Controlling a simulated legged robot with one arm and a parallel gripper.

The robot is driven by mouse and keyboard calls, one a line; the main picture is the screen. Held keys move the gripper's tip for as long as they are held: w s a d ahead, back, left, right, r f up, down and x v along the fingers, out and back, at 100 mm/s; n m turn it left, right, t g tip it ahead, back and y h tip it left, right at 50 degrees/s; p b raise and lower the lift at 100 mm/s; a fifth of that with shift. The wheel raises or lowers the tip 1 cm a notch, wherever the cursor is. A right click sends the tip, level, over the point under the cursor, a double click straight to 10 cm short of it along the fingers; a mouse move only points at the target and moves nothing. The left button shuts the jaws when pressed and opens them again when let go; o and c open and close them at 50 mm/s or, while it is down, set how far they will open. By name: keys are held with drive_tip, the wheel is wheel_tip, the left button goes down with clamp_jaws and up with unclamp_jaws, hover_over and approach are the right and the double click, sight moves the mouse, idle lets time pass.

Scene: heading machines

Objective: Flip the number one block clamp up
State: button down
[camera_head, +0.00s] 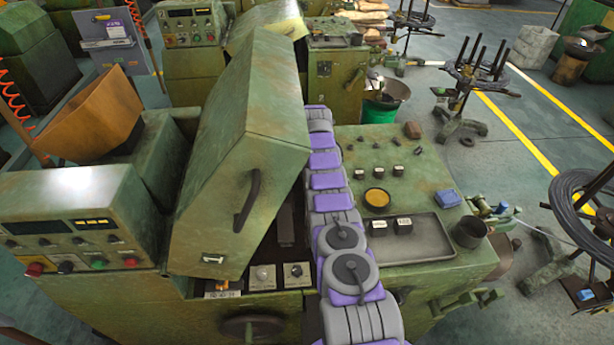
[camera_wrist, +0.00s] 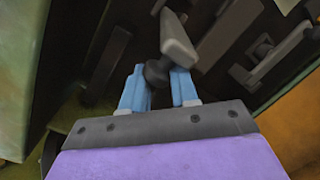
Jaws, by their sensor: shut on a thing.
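In the wrist view, my gripper (camera_wrist: 159,76) has its two blue fingers on either side of a dark rounded knob at the lower end of a grey block-like clamp (camera_wrist: 179,42). The fingers are shut on this clamp part. The clamp slants up and away from the fingers inside the dark machine interior. Which number the clamp bears cannot be read. In the head view, the purple and grey links of my arm run beside the open machine, and the gripper and the clamp are hidden.
The green machine's large hinged cover (camera_head: 240,150) stands raised left of my arm. A control panel (camera_head: 75,220) is at the left. Another grey fitting (camera_wrist: 280,55) lies right of the clamp.

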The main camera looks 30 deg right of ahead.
drive_tip(key=shift+s+d+f, duration=0.25)
drive_tip(key=shift+s+d, duration=0.1)
drive_tip(key=shift+d, duration=0.2)
drive_tip(key=c, duration=1.3)
unclamp_jaws()
drive_tip(key=o, duration=0.5)
drive_tip(key=shift+d, duration=0.25)
drive_tip(key=shift+c, duration=0.2)
drive_tip(key=shift+o, duration=0.2)
drive_tip(key=shift+w, duration=0.2)
drive_tip(key=shift+w+a+r, duration=0.15)
drive_tip(key=shift+w+a, duration=0.1)
drive_tip(key=shift+a, duration=0.15)
